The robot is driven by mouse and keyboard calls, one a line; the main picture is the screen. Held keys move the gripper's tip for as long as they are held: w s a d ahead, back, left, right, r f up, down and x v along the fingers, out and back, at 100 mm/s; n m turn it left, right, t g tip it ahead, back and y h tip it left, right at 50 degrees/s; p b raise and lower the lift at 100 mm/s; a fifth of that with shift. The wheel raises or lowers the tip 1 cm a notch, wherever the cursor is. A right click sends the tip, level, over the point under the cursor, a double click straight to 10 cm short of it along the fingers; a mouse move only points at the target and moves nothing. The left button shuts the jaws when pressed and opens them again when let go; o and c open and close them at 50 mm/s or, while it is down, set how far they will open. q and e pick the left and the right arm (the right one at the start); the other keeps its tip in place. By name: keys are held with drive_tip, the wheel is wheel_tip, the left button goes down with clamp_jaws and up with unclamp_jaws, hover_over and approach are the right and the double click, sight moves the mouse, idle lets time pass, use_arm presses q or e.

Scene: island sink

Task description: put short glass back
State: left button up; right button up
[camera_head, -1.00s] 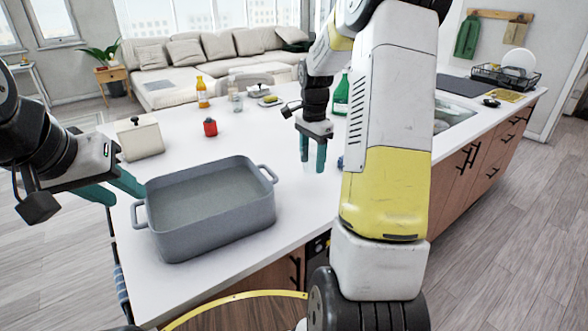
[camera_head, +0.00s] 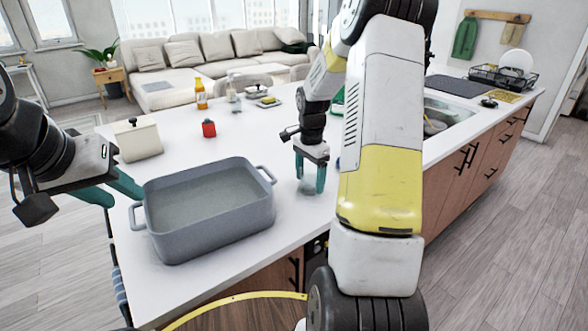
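The short glass (camera_head: 308,187) is a small clear tumbler, faint against the white countertop. It appears upright at counter level, right of the grey pan. My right gripper (camera_head: 309,187) points down over it, with one teal finger on each side. The fingers stand apart with the glass between them; whether they press on it cannot be told. My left gripper (camera_head: 125,196) is open and empty, left of the pan.
The large grey two-handled pan (camera_head: 208,225) stands near the front edge of the counter (camera_head: 250,140). An orange bottle (camera_head: 201,96) is farther back. A sink (camera_head: 445,116) lies at the right.

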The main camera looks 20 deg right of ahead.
drive_tip(key=shift+r, duration=0.15)
wheel_tip(320, 180, up, 12)
drive_tip(key=s+a+r+n+t, duration=0.3)
drive_tip(key=s+a+r+n, duration=0.35)
drive_tip(key=s+r, duration=0.3)
drive_tip(key=s+a+n+t+y, duration=0.1)
drive_tip(key=s+a+n, duration=0.2)
drive_tip(key=s, duration=0.4)
drive_tip(key=s+a+n+t+y, duration=0.1)
drive_tip(key=s+a+n+t, duration=0.1)
drive_tip(key=s+n, duration=0.3)
drive_tip(key=shift+s+a+f, duration=0.15)
drive_tip(key=shift+s+a, duration=0.65)
drive_tip(key=shift+s, duration=0.4)
